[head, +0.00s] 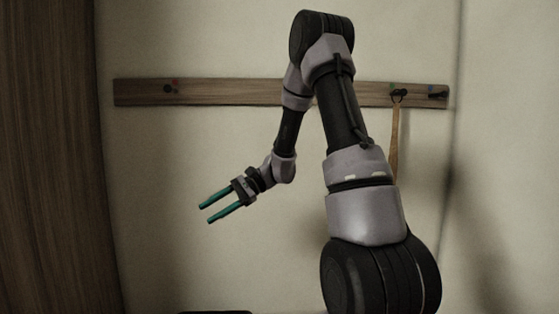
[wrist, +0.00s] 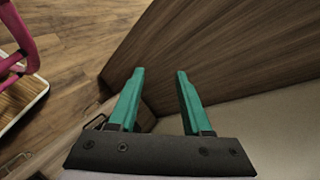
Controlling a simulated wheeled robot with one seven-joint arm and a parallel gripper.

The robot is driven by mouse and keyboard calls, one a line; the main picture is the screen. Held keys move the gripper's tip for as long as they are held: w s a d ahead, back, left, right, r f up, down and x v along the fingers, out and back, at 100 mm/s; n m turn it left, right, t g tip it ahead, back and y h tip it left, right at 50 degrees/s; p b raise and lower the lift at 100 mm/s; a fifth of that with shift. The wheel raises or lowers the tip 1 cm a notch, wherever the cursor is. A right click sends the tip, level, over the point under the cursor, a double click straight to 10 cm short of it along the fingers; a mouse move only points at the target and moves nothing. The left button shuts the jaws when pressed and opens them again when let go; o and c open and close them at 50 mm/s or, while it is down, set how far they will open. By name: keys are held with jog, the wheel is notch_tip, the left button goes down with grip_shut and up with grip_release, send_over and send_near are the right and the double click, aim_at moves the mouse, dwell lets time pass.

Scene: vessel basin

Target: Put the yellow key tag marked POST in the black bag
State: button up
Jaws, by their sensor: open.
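My gripper (head: 205,213) is open and empty in the head view, held out to the left in front of the pale wall. Its two green fingers also show in the wrist view (wrist: 160,72), apart with nothing between them. I cannot make out a yellow key tag marked POST in either view. I cannot identify a black bag either. A thin dark edge (head: 205,312) shows at the bottom of the head view, too little to tell what it is.
A wooden rail (head: 230,92) with hooks crosses the wall; a brown strap (head: 395,150) hangs at its right. A wooden panel (head: 50,150) stands left. The wrist view shows a pink frame (wrist: 25,45) beside a white-edged board (wrist: 22,105) and wooden floor (wrist: 85,35).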

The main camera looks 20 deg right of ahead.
jog(key=s+d+r+n+t+h, duration=0.3)
jog(key=s+d+r+h, duration=0.2)
jog(key=s+r, duration=0.3)
jog(key=s+d+r+n+t+h, duration=0.2)
jog(key=s+d+r+t+h, duration=0.2)
jog(key=s+r, duration=0.5)
jog(key=s+d+h, duration=0.1)
jog(key=s+d, duration=0.1)
jog(key=s, duration=0.2)
jog(key=shift+s+n+h, duration=0.4)
jog(key=shift+w, duration=0.15)
